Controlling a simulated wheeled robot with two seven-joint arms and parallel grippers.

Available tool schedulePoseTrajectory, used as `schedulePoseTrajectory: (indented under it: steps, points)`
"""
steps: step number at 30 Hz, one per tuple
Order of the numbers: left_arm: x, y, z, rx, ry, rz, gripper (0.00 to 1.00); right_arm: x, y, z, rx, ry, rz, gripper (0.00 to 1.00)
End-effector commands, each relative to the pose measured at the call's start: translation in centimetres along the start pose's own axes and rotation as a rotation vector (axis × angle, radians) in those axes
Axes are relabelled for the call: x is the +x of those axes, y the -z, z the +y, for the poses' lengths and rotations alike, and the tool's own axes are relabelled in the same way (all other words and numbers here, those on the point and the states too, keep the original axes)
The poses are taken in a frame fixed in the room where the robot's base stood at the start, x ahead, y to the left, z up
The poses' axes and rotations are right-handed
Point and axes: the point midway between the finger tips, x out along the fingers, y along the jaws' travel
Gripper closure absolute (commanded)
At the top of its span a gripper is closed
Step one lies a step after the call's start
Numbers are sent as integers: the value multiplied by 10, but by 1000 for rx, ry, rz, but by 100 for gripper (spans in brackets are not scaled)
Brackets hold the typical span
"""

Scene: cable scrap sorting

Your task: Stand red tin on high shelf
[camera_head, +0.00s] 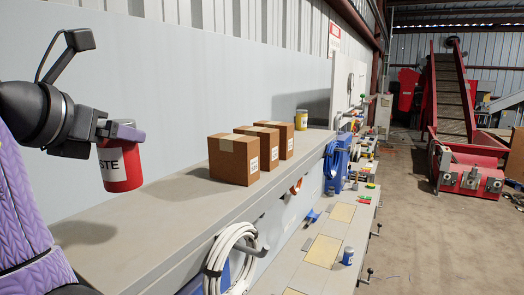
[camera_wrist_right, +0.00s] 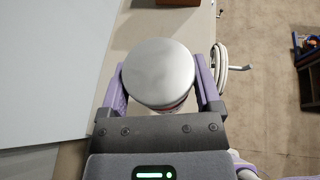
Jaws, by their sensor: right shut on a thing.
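My right gripper (camera_head: 121,138) is shut on the red tin (camera_head: 121,172), which has a white label with dark letters ending in "STE". The tin hangs about upright above the near part of the high shelf (camera_head: 175,212), with a dark shadow on the shelf below it. In the right wrist view the tin's grey lid (camera_wrist_right: 158,72) sits between the two purple fingers of the gripper (camera_wrist_right: 160,85). My left gripper is not in view.
Three brown boxes (camera_head: 233,160) stand in a row farther along the shelf, with a yellow tin (camera_head: 301,119) beyond them. The shelf's near part is clear. A coiled white cable (camera_head: 228,250) hangs below its front edge. A lower bench (camera_head: 325,250) holds a blue-and-white tin (camera_head: 348,256).

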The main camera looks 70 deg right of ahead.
Motion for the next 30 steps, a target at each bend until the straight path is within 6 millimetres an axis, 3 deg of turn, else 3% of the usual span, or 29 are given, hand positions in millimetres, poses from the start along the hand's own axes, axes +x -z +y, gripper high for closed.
schedulePoseTrajectory:
  steps: [6,19,29,30]
  points:
    - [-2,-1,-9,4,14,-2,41,2,5,0,0,-1,-1,94]
    - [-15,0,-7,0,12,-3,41,36,87,0,-3,0,-2,94]
    - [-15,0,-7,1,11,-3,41,39,93,0,0,-1,-1,94]
    - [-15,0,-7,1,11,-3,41,39,94,0,-1,-1,0,16]
